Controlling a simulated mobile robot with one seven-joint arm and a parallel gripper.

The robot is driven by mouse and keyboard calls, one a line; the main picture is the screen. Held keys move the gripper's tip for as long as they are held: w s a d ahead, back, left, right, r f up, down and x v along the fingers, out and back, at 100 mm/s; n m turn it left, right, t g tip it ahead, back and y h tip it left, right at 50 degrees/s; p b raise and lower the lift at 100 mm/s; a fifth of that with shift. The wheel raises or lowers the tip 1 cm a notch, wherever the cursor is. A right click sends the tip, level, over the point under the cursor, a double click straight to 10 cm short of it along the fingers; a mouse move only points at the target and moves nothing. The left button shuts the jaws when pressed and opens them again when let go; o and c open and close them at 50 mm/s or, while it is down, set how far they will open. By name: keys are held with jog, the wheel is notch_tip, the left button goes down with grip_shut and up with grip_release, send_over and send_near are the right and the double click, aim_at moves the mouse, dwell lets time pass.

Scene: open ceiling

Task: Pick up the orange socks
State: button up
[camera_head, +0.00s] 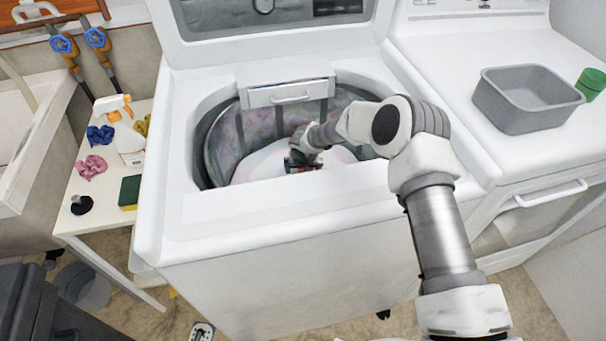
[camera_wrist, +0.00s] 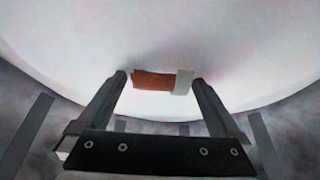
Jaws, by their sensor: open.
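The orange socks (camera_wrist: 152,80) show in the wrist view as a small orange roll with a white end (camera_wrist: 183,82), lying on the white washer drum's inner surface. My gripper (camera_wrist: 160,78) is open, with one finger on either side of the socks. The socks appear between or just beyond the fingertips, and I cannot tell whether either finger touches them. In the head view my gripper (camera_head: 303,161) is down inside the open washer (camera_head: 220,212). The socks cannot be made out clearly there.
The washer's rim surrounds my arm, and its raised lid (camera_head: 265,20) stands behind. A grey basin (camera_head: 527,98) and green can (camera_head: 591,83) sit on the right-hand machine.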

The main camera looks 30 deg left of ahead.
jog(key=shift+w+a+f, duration=0.15)
jog(key=shift+w+f, duration=0.1)
jog(key=shift+f, duration=0.35)
jog(key=shift+c, duration=0.2)
jog(key=c, duration=1.4)
jog(key=shift+o, duration=0.2)
jog(key=shift+r, duration=0.15)
jog(key=shift+r, duration=0.55)
notch_tip(320, 180, up, 3)
jog(key=shift+r+p, duration=0.1)
jog(key=shift+p, duration=0.2)
jog(key=w+d+r, duration=0.2)
jog(key=d+r, duration=0.1)
jog(key=d, duration=0.2)
jog(key=w+d+r+p, duration=0.1)
jog(key=w+d+r, duration=0.1)
jog(key=d, duration=0.4)
jog(key=shift+r, duration=0.75)
